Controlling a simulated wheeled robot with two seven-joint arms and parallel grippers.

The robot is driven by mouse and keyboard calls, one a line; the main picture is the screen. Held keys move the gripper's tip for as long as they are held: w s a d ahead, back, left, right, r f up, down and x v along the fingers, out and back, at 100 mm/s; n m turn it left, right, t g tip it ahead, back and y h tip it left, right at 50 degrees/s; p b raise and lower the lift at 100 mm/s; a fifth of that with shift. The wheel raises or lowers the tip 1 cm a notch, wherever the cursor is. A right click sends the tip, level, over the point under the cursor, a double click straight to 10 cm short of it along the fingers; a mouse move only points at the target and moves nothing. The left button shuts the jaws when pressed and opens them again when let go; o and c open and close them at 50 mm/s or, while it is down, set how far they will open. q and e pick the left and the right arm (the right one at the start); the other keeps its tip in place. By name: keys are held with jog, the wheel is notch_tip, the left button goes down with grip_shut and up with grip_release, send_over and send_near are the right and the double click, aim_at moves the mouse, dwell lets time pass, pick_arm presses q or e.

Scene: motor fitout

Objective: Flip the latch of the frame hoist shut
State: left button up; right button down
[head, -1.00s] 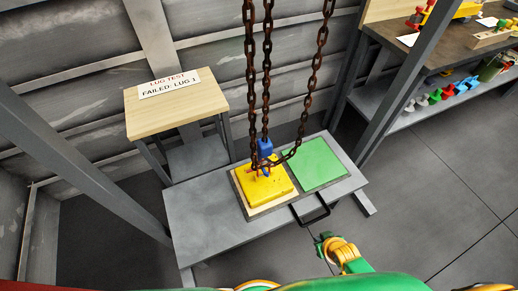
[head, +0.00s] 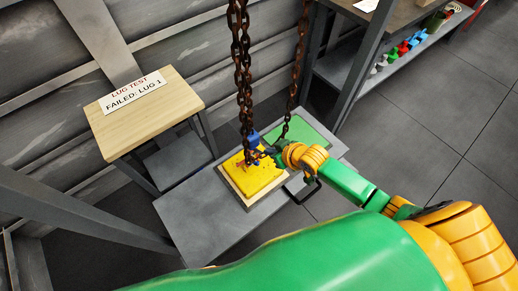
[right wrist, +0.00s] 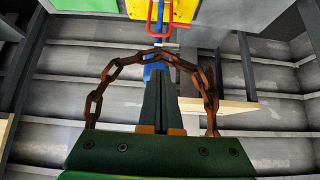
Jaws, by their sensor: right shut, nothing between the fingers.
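The rusty chains of the frame hoist (head: 241,60) hang over the bench. A blue hook block (head: 252,136) hangs low at the yellow block (head: 255,176); part of the blue also shows in the right wrist view (right wrist: 153,70). Just beyond it there, a red loop (right wrist: 151,22) stands in front of the yellow block, with a small pale bar near its lower end. I cannot tell the latch's position. My right gripper (head: 268,152) is shut and empty, close beside the hook. Its fingertips (right wrist: 158,72) point at the hook; I cannot tell whether they touch. My left gripper is out of view.
A wooden stand (head: 150,120) with a "FAILED: LUG 1" sign is at left. A chain loop (right wrist: 125,62) hangs across my fingers' view.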

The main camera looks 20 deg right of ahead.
aim_at(254, 154)
jog(key=b+x, duration=0.3)
jog(key=x, duration=0.4)
jog(key=shift+f, duration=0.2)
jog(key=shift+w+a+f, duration=0.2)
jog(key=shift+w+f, duration=0.25)
jog(key=shift+s+f+b, duration=0.1)
jog(key=shift+b, duration=0.2)
jog(key=shift+s+d+t, duration=0.1)
jog(key=shift+t, duration=0.2)
